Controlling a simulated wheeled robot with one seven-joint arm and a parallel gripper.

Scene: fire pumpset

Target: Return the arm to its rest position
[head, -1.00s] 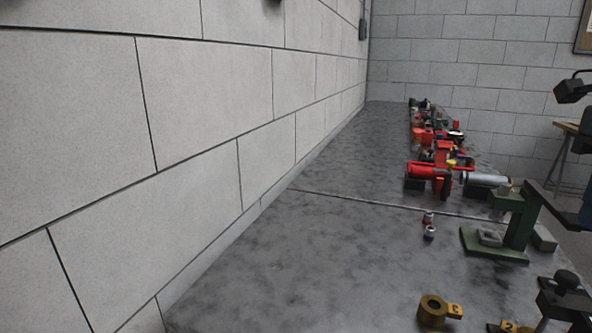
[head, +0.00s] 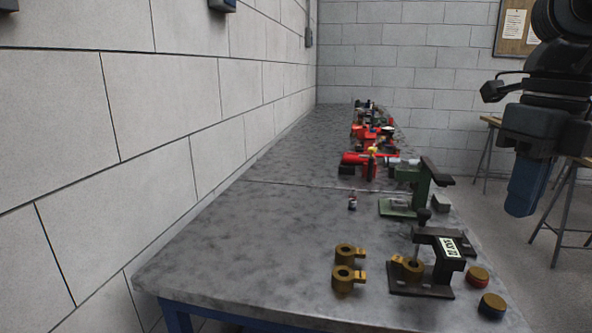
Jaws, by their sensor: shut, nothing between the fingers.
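My arm hangs in from the upper right of the head view. My gripper (head: 521,205) points down at its lower end, with its blue fingers shut and nothing seen between them. It is in the air and appears clear of the bench things. The upper part of my arm is cut off by the picture edge.
The grey workbench (head: 240,235) runs along the block wall at left. A dark clamp fixture (head: 425,285) holds a brass part, with two brass lugs (head: 347,278) beside it. Behind are a green press (head: 415,190) and red pump parts (head: 365,160). Two round-capped pieces (head: 490,305) lie at right.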

